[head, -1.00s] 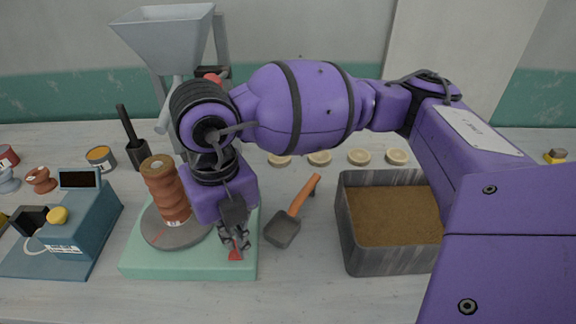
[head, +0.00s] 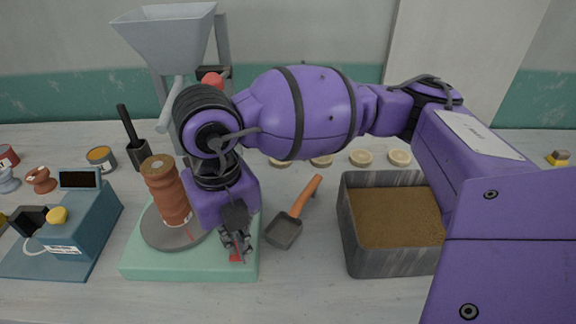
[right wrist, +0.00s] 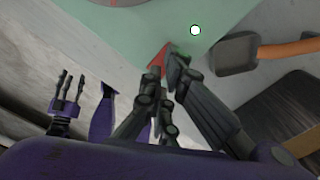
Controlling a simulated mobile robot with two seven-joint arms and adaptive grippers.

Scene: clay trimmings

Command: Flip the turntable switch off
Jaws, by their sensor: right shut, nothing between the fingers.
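The turntable has a pale green base (head: 150,264) and a grey disc (head: 158,236), with a brown ribbed column (head: 166,190) standing on the disc. The red switch (head: 235,258) is at the base's front right corner, partly hidden by my right gripper (head: 237,247). In the right wrist view the switch (right wrist: 157,62) shows as a red wedge right by the fingertips of my right gripper (right wrist: 172,76). The gripper is shut and empty; I cannot tell whether it touches the switch. My left gripper (right wrist: 70,88) shows only in the right wrist view, at the left, its fingers apart.
A scoop with an orange handle (head: 305,196) lies just right of the turntable. A grey bin of brown material (head: 348,232) stands farther right. A blue scale (head: 92,222) is at the left, a hopper (head: 165,35) behind. The table front is clear.

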